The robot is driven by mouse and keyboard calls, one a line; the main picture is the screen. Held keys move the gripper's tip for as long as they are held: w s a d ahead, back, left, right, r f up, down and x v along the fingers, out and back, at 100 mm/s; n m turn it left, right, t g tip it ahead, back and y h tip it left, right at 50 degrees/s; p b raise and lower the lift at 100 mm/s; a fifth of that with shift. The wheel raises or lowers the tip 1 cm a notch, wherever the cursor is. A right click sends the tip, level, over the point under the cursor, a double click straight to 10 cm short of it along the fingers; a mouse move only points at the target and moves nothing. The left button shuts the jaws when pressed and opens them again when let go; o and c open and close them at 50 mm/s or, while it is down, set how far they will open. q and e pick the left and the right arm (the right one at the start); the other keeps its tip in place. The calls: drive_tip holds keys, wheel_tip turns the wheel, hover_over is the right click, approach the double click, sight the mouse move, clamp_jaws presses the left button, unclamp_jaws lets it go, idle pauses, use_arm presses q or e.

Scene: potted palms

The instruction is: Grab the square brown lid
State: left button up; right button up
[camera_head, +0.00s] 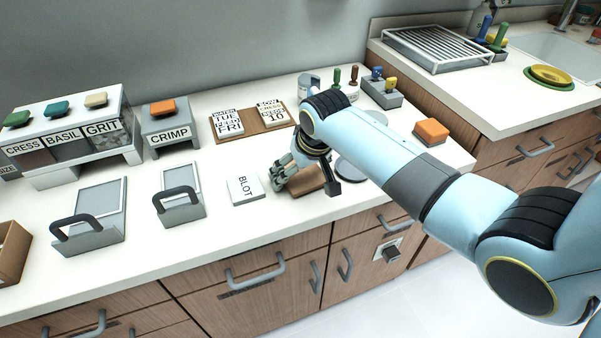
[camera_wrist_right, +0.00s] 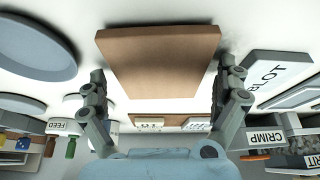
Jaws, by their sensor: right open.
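The square brown lid (camera_wrist_right: 160,58) lies flat on the white counter. In the right wrist view it is between and just beyond the fingertips of my right gripper (camera_wrist_right: 165,90), which is open with one finger towards each side of it. In the head view the lid (camera_head: 308,181) is partly hidden by my right gripper (camera_head: 305,178) and wrist, which hang low over it from the right. I cannot tell whether the fingers touch it. My left gripper is not in view.
A white BLOT block (camera_head: 244,189) sits close to the left of the lid. A grey round disc (camera_head: 352,170) lies on the right, partly under my arm. An orange-topped block (camera_head: 431,132) is further right.

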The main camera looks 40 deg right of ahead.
drive_tip(key=shift+f, duration=0.2)
idle(0.3)
drive_tip(key=c, duration=0.8)
drive_tip(key=shift+s, duration=0.1)
drive_tip(key=shift+c, duration=0.3)
